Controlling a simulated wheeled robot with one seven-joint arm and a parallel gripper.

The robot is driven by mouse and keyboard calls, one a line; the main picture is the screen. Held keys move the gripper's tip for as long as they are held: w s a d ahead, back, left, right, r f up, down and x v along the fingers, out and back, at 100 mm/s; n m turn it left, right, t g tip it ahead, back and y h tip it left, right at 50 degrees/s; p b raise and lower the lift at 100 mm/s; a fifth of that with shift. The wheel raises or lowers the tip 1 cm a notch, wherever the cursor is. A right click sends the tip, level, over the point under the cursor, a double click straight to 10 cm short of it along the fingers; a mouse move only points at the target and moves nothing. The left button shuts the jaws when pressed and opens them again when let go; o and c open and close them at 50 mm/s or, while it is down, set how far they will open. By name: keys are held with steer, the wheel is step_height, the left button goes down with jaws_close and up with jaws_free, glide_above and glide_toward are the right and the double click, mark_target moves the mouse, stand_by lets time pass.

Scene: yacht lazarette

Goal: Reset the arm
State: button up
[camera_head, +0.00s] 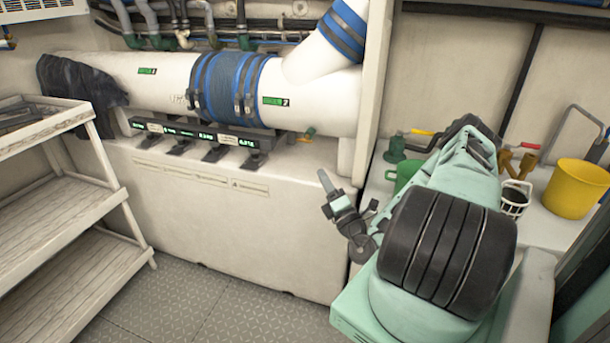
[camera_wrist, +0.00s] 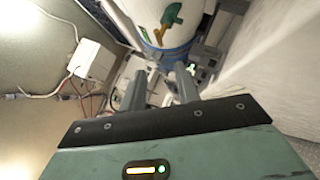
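My arm, mint green with a black ribbed joint, fills the right side of the head view. My gripper (camera_head: 333,196) shows in that view left of the arm, in front of the white cabinet. In the wrist view, the two grey fingers of my gripper (camera_wrist: 160,90) point away from the camera, spread apart. The gap between them looks empty, so my gripper is open and holds nothing. Part of my arm is hidden behind its own black joint.
A white pipe (camera_head: 330,98) with blue bands runs above the white cabinet (camera_head: 220,215). A shelf rack (camera_head: 60,190) stands left. A yellow bucket (camera_head: 575,188) and a white basket (camera_head: 515,198) stand on the right counter, close to my arm. The floor (camera_head: 190,305) in front is clear.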

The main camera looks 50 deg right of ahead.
steer(key=w+a+r+n+g+y+p, duration=0.1)
steer(key=a+r+n+g+y, duration=0.1)
steer(key=a+r+n+y, duration=0.4)
steer(key=w+a+r+n+g+y, duration=0.2)
steer(key=a+n+y, duration=0.65)
steer(key=y, duration=0.25)
steer(key=w+a+r+n+g+y+p, duration=0.1)
steer(key=a+r+n+g+y, duration=0.1)
steer(key=a+r+n+y, duration=0.35)
steer(key=s+a+r+n+g+y+p, duration=0.1)
steer(key=s+a+n+g, duration=0.5)
steer(key=a+n+g, duration=0.35)
steer(key=s+a+r+n+g+y+p, duration=0.1)
steer(key=s+a+r+n+g, duration=0.1)
steer(key=s+a+n+g, duration=0.6)
steer(key=s+a+r+n+t+h+p, duration=0.1)
steer(key=s+n+h, duration=0.3)
steer(key=n+h, duration=0.4)
steer(key=s+a+r+n+t+h+p, duration=0.1)
steer(key=s+a+r+n+h+p, duration=0.1)
steer(key=n+h, duration=0.6)
step_height(320, 180, up, 3)
steer(key=s+a+n, duration=0.1)
steer(key=a+n, duration=0.1)
steer(key=n, duration=0.5)
steer(key=shift+s+f+p, duration=0.2)
steer(key=shift+s+p, duration=0.15)
